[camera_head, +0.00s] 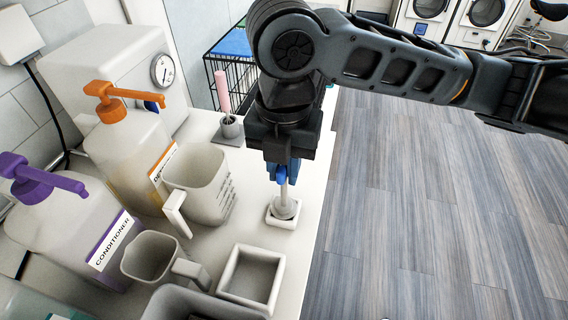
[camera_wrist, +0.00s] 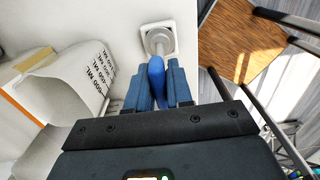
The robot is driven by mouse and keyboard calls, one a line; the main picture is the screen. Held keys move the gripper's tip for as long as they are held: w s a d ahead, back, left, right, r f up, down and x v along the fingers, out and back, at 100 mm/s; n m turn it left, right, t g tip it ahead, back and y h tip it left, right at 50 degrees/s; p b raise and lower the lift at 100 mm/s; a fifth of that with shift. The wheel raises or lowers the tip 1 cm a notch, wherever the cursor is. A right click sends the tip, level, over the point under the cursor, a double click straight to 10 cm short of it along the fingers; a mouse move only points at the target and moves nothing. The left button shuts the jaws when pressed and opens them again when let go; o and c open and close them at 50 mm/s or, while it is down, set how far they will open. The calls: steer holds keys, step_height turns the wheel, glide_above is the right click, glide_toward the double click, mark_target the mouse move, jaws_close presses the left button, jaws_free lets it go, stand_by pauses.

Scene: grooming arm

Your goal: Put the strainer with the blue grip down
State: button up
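The strainer's blue grip (camera_wrist: 156,72) is between the two blue fingers of my gripper (camera_wrist: 160,92), which look shut on it. In the head view my gripper (camera_head: 284,168) points down over the counter, with the blue grip below it. The strainer's grey shaft and round head (camera_head: 285,208) are at a small white square dish (camera_head: 274,222) near the counter's right edge. The wrist view also shows the head (camera_wrist: 158,42) within the dish's rim (camera_wrist: 145,29). I cannot tell whether the head touches the dish.
A measuring jug (camera_head: 200,182) stands left of the dish; a smaller jug (camera_head: 150,258) and an empty square tray (camera_head: 251,278) are nearer. Conditioner (camera_head: 75,225) and orange-pump (camera_head: 130,150) bottles stand at left. A pink-handled tool (camera_head: 222,90) stands behind. The counter drops off right.

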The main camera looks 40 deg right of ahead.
steer(key=o, duration=0.4)
steer(key=shift+r, duration=0.1)
step_height(320, 180, up, 12)
steer(key=shift+p, duration=0.3)
steer(key=shift+r, duration=0.1)
